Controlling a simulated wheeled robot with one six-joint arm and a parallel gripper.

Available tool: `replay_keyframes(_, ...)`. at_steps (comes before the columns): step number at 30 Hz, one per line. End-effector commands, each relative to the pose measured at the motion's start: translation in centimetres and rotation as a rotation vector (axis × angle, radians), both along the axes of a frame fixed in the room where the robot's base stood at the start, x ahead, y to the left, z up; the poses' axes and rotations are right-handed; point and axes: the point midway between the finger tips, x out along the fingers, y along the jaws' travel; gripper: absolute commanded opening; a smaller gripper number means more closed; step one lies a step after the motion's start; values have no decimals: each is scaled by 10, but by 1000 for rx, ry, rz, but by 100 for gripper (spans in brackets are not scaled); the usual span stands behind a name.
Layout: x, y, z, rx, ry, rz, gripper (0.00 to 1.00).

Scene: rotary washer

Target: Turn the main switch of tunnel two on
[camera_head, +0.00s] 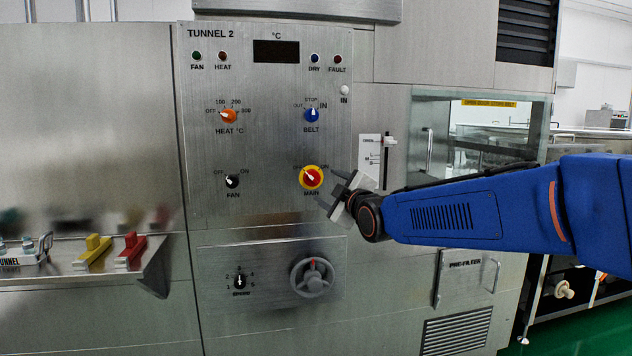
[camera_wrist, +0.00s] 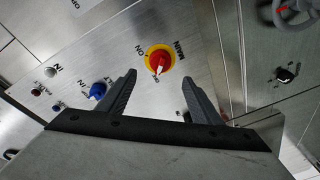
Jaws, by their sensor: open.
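The main switch of tunnel 2 (camera_head: 311,177) is a red knob on a yellow ring, low on the right of the steel panel. Its white pointer faces up-left, toward the OFF label. In the wrist view the main switch (camera_wrist: 160,61) lies just beyond the gap between the fingertips. My gripper (camera_head: 326,187) is open and empty, just right of the switch in the head view. In the wrist view my gripper (camera_wrist: 158,78) has its two dark fingers spread, with no contact visible.
A slider (camera_head: 388,142) is right of the panel. A shelf with yellow (camera_head: 93,252) and red (camera_head: 130,250) blocks juts out left.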

Motion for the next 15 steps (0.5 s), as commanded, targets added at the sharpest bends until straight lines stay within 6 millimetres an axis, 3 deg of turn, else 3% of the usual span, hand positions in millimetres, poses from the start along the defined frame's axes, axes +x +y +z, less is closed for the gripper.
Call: replay_keyframes(15,72,35,-1,0,2,0,59)
